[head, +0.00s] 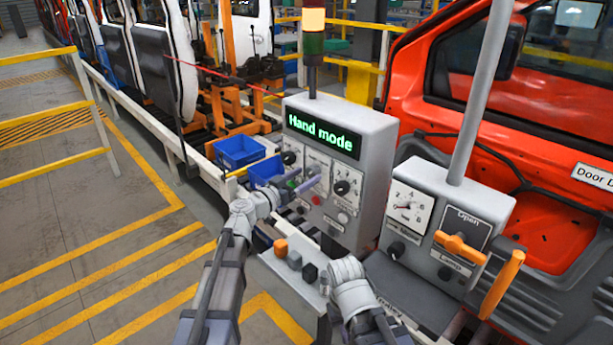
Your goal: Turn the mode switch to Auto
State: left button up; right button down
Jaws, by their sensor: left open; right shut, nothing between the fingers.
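The grey control box (372,150) has a green-lettered display (318,132) that reads "Hand mode". Below it are dark rotary knobs: one at the left (289,157), one at the right (342,187), and a middle one largely hidden by my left gripper. The knob labels are too small to read, so I cannot tell which is the mode switch. My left gripper (303,183) is open, its fingers at the middle of the panel; contact is unclear. My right gripper (344,270) is shut and empty, low in front of the box; its fingertips are hard to make out.
A small button console (290,263) lies between my arms. At the right stands a second grey box (452,200) with a gauge and orange handles. Blue bins (238,151) sit left of the control box. An orange vehicle body (420,62) stands behind. Yellow-lined floor is free at left.

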pick_arm(q)
jog(key=shift+w+d, duration=0.35)
jog(key=shift+w, duration=0.1)
grip_shut()
dwell(0.5)
